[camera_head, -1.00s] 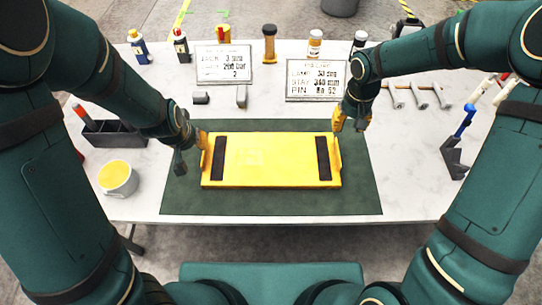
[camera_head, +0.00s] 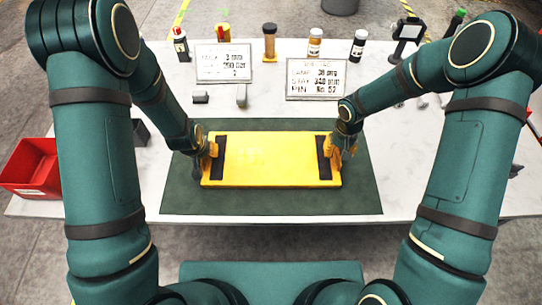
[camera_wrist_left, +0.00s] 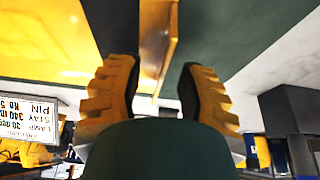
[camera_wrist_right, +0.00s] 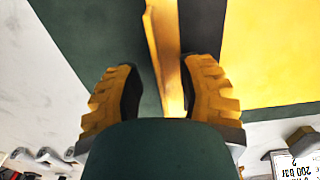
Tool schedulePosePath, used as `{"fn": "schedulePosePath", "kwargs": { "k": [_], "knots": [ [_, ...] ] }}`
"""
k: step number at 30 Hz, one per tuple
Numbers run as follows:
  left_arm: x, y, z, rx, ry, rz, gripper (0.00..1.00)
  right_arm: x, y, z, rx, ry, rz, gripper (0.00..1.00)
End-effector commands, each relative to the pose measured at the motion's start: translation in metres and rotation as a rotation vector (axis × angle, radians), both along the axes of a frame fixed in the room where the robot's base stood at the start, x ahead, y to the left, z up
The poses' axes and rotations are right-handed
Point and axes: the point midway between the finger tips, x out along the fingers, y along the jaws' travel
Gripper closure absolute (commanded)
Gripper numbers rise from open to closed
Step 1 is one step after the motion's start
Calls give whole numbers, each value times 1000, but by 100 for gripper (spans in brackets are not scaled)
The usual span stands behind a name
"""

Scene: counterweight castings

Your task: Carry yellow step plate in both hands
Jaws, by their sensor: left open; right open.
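The yellow step plate (camera_head: 265,160) lies flat on a dark green mat (camera_head: 270,204), with a black strip near each end and an upright yellow lip at each end. My left gripper (camera_head: 208,150) is open at the plate's left end. In the left wrist view, the left lip (camera_wrist_left: 156,45) stands between the spread fingers (camera_wrist_left: 160,75). My right gripper (camera_head: 341,147) is open at the right end. In the right wrist view, the right lip (camera_wrist_right: 166,50) stands between its fingers (camera_wrist_right: 159,75), closer to the right-hand one. The grippers partly hide both lips in the head view.
Two printed placards (camera_head: 223,63) (camera_head: 316,78) stand behind the mat, with several bottles (camera_head: 269,43) at the table's back. A red bin (camera_head: 30,168) is at the far left. The white table in front of the mat is a narrow clear strip.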

Motion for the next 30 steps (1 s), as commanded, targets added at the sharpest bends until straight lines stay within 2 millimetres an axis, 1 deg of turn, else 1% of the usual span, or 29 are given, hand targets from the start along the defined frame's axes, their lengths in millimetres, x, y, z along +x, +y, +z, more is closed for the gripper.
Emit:
{"fn": "schedulePosePath", "kwargs": {
  "k": [3, 11, 12, 14, 15, 30],
  "knots": [
    [1, 0, -4, -1, 0, 0, 62, 0, 0, -4, 0, -1, 0, 62],
    [1, 0, -4, -1, 0, 0, 62, 0, 0, -4, 0, -1, -1, 62],
    [1, 0, -4, -1, 0, 0, 66, 0, 0, -4, 0, -1, -1, 66],
    [1, 0, -4, -1, 0, 0, 87, 0, 0, -4, 0, -1, -1, 87],
    [1, 0, -4, -1, 0, 0, 100, 0, 0, -4, 0, -1, -1, 100],
    [2, 0, -3, -1, -2, 0, 100, 0, 0, -4, 0, -1, 0, 100]
  ]
}}
